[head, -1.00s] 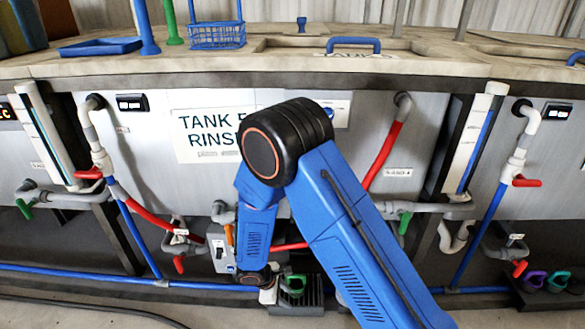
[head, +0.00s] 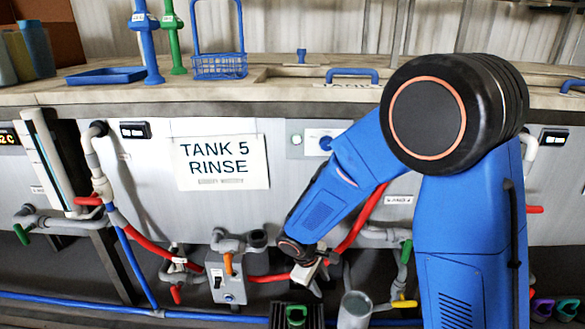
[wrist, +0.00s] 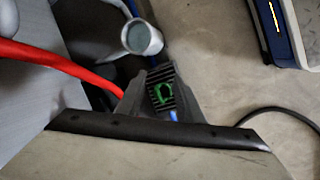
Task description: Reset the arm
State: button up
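My blue arm reaches across the right half of the head view, its black elbow high and its forearm sloping down to the left. My gripper (head: 308,272) is at the low end, in front of the red and grey pipes under the tank, and looks empty. In the wrist view, two dark grey fingers (wrist: 161,80) stand apart, with a green-handled item (wrist: 165,94) in a black ribbed holder seen between them. The item also shows below my gripper in the head view (head: 296,315). Contact with the pipes cannot be judged.
A grey open cylinder (head: 354,308) stands right of the holder. A grey control box (head: 226,278) with an orange lever is to the left. The tank counter (head: 110,95) above carries a blue tray (head: 105,76) and a blue basket (head: 219,66). A black cable (wrist: 262,112) lies on the floor.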

jog(key=s+d+r+m+y, duration=0.1)
jog(key=s+d+r+m, duration=0.2)
jog(key=d+r, duration=0.65)
jog(key=s+d+r+m+t+y, duration=0.1)
jog(key=s+d+r+m, duration=0.3)
jog(key=s+r, duration=0.4)
jog(key=s+d+r+m+t+y, duration=0.1)
jog(key=s+d+r+m, duration=0.3)
jog(key=s, duration=0.9)
notch_tip(320, 180, up, 4)
jog(key=d+t, duration=0.1)
jog(key=d, duration=0.1)
jog(key=shift+d+y, duration=0.3)
jog(key=shift+d, duration=0.1)
